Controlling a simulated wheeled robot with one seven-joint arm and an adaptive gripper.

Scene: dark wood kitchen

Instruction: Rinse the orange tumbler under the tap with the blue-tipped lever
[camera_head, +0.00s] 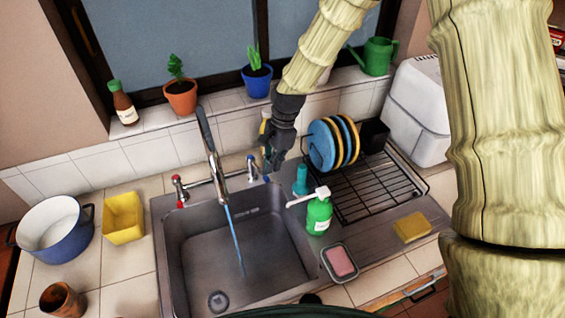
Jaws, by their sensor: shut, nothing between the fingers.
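The orange tumbler (63,301) stands upright on the tiled counter at the lower left, left of the sink; it looks brownish orange. The tap (214,160) rises behind the sink, and a blue stream of water (234,236) runs from it into the basin. The blue-tipped lever (252,167) is on the right side of the tap; a red-tipped lever (179,188) is on the left. My gripper (268,157) is shut and empty, close beside the blue-tipped lever. I cannot tell whether they touch.
The sink basin (190,262) holds no dishes. A blue pot (55,232) and yellow container (122,218) stand left of it. A green soap bottle (318,216), teal bottle (300,181), soap dish (341,263) and dish rack (378,188) with plates are at right.

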